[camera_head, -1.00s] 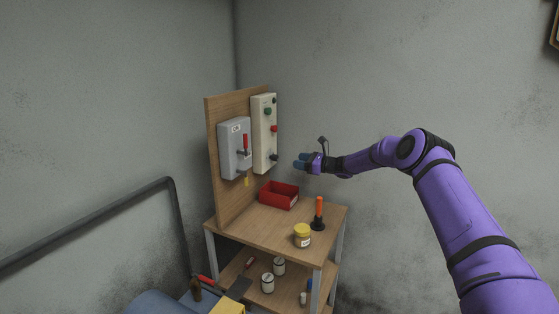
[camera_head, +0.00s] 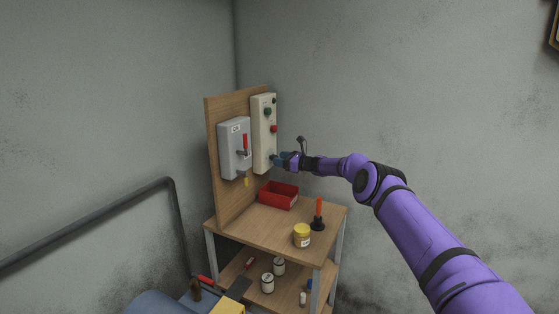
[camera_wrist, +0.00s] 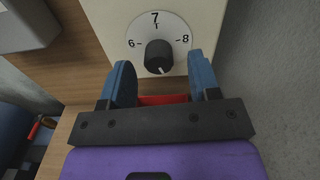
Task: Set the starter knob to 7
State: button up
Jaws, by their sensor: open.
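The starter knob (camera_wrist: 157,56) is black and round, on a white dial (camera_wrist: 178,28) marked 6, 7 and 8, with 7 at the top. A short white mark on the knob points down and slightly right, away from the 7. My gripper (camera_wrist: 160,76) is open, its two blue fingers apart on the left and right just below the knob, not closed on it. In the head view my gripper (camera_head: 279,159) is at the lower end of the cream control box (camera_head: 259,133) and hides the knob there.
A grey switch box (camera_head: 230,150) with a red lever (camera_head: 245,142) is mounted left of the control box on a wooden board. A red bin (camera_head: 279,201), a yellow-lidded jar (camera_head: 302,236) and an orange-handled tool (camera_head: 319,210) stand on the bench below. Right of the box is free air.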

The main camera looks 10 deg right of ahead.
jog(key=shift+w+a, duration=0.2)
jog(key=shift+a, duration=0.2)
jog(key=shift+c, duration=0.4)
jog(key=c, duration=0.8)
jog(key=shift+c, duration=0.2)
